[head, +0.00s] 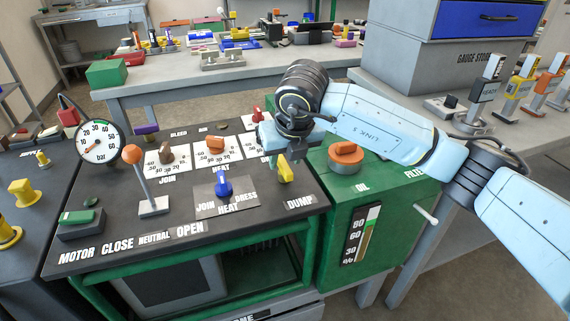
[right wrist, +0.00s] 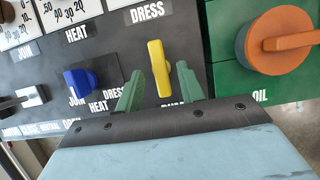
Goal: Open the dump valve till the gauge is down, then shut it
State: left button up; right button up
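The dump valve is a yellow lever handle (head: 286,170) on the black panel, above the DUMP label (head: 299,202). My right gripper (head: 279,151) is over it, with its fingers mostly hidden in the head view. In the right wrist view, the yellow handle (right wrist: 159,68) stands nearly upright between the two green fingertips (right wrist: 159,86). The fingers are spread, with a visible gap on both sides. The round white gauge (head: 100,142), marked in bar, stands at the panel's back left. Its red needle points toward the lower left, but the exact reading is too small to tell. My left gripper is not in view.
A blue selector knob (head: 223,186) sits just left of the dump handle. The green oil tank (head: 375,205), with an orange cap (head: 346,154), stands to the right. An orange-ball lever (head: 133,155) rises from the panel's left. Workbenches stand behind and at the right.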

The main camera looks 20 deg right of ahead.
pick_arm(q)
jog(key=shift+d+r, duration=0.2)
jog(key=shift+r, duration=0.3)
pick_arm(e)
jog(key=shift+w+f, duration=0.25)
jog(key=shift+f, duration=0.45)
grip_shut()
